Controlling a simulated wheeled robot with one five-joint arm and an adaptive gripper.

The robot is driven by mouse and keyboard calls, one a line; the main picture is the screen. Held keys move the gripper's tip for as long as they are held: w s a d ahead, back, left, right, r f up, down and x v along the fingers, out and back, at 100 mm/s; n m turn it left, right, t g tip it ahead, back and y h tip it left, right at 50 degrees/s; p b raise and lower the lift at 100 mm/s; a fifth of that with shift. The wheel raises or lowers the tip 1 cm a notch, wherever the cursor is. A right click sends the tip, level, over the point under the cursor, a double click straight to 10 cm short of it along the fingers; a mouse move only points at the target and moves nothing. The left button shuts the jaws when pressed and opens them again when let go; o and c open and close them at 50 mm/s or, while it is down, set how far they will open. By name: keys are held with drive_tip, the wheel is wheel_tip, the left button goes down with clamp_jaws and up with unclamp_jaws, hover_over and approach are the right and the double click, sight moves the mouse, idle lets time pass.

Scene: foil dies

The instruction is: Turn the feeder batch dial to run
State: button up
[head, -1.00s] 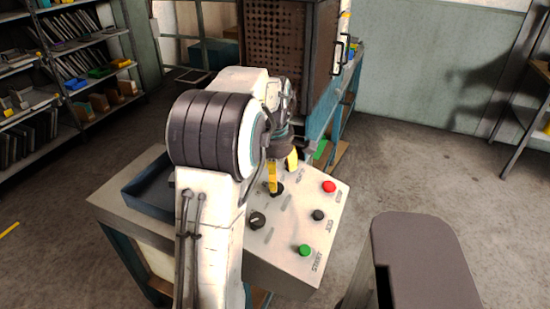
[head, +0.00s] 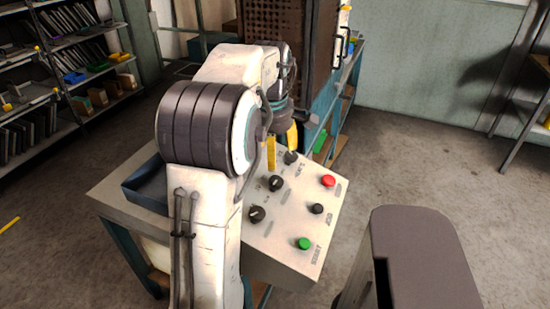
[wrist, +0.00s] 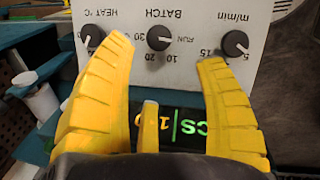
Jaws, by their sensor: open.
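The batch dial is a black knob with a white line, in the middle of a row of three; it shows in the head view (head: 276,183) and the wrist view (wrist: 160,37). In the wrist view its white line lies nearly level, along the side where RUN is printed. My gripper (head: 282,152) has yellow fingers and is open and empty above the panel, apart from the dial. In the wrist view my gripper (wrist: 151,52) has its fingertips spread on either side below the dial, which is uncovered.
The heat dial (wrist: 91,36) and the m/min dial (wrist: 235,43) flank the batch dial. The pale panel (head: 287,229) also bears red (head: 328,181), black (head: 317,208) and green (head: 304,244) buttons. A blue tray (head: 148,187) lies left of my arm. A perforated brown cabinet (head: 290,50) stands behind.

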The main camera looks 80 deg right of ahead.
drive_tip(key=p, duration=0.1)
drive_tip(key=m+y+p, duration=0.2)
drive_tip(key=p, duration=0.1)
hover_over(276, 180)
drive_tip(key=f, duration=0.5)
drive_tip(key=shift+s+d+f, duration=0.1)
drive_tip(key=shift+d+f, duration=0.05)
drive_tip(key=shift+d, duration=0.1)
drive_tip(key=shift+r+m+b, duration=0.25)
drive_tip(key=shift+m+b, duration=0.05)
drive_tip(key=shift+m, duration=0.1)
drive_tip(key=shift+a+m, duration=0.1)
drive_tip(key=shift+m, duration=0.5)
drive_tip(key=shift+f, duration=0.1)
drive_tip(key=shift+m, duration=0.3)
drive_tip(key=shift+a+f+p, duration=0.15)
drive_tip(key=shift+f+p, duration=2.2)
drive_tip(key=shift+f, duration=1.15)
